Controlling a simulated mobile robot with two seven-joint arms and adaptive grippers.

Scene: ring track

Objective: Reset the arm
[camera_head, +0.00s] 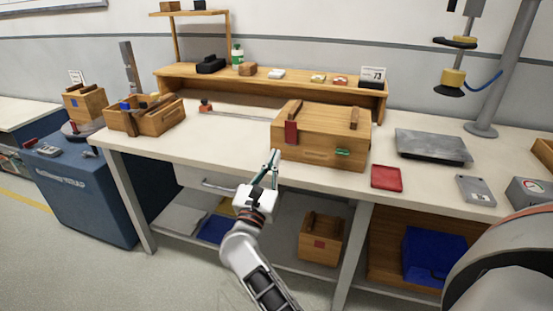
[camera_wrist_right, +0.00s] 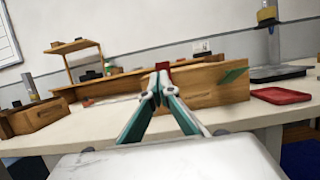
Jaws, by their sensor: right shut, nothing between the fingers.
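My right gripper (camera_head: 273,160) is shut and empty, in front of the white-topped workbench (camera_head: 225,150) and close to the front of a closed wooden box (camera_head: 320,153). In the right wrist view its fingertips (camera_wrist_right: 158,79) meet in front of the same wooden box (camera_wrist_right: 205,88). A dark red piece (camera_head: 291,132) and a green piece (camera_head: 342,152) show on the box's front. Whether the fingers touch the box I cannot tell. My left gripper does not show in either view.
An open wooden tote (camera_head: 146,117) stands at the bench's left. A red tray (camera_head: 386,178), a grey scale (camera_head: 432,146) and a grey device (camera_head: 475,190) lie to the right. A wooden shelf (camera_head: 255,84) runs along the back. A wooden crate (camera_head: 320,240) sits on the lower shelf.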

